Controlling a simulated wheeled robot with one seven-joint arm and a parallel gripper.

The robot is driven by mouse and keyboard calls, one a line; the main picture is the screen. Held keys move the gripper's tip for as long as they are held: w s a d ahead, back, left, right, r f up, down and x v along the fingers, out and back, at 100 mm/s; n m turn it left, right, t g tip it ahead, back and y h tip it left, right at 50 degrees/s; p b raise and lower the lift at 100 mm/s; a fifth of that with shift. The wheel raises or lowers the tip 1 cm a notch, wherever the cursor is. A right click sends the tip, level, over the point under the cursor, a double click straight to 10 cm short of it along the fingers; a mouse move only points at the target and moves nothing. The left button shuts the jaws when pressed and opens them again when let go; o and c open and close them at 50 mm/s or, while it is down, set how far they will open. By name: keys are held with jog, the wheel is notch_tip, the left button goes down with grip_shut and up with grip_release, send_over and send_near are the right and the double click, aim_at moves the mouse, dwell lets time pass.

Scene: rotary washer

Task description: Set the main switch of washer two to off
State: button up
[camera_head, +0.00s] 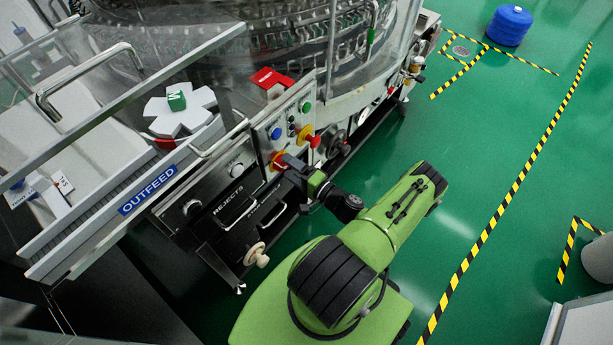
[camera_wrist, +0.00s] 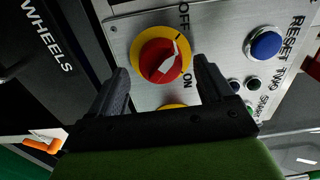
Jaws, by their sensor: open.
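The main switch, a red rotary knob on a yellow ring, shows in the wrist view (camera_wrist: 163,60) between OFF and ON labels. A dark-edged pale pointer mark lies on the knob's right side; I cannot tell exactly which label it points to. In the head view the switch (camera_head: 279,160) is on the washer's control panel (camera_head: 262,133), partly behind my gripper (camera_head: 292,164). In the wrist view my open gripper (camera_wrist: 162,72) has one finger to each side of the knob, apart from it. My gripper's body covers part of a second yellow ring (camera_wrist: 172,106) below.
The panel has a blue button marked RESET TWO (camera_wrist: 265,45), small green and dark buttons, and a red emergency stop (camera_head: 313,141). A REJECTS drawer (camera_head: 230,200) and a handwheel (camera_head: 257,254) are below. Green floor is clear to the right, toward a striped line (camera_head: 505,200).

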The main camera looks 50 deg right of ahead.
jog(key=s+p, duration=0.1)
jog(key=s, duration=1.3)
jog(key=shift+s+d, duration=0.2)
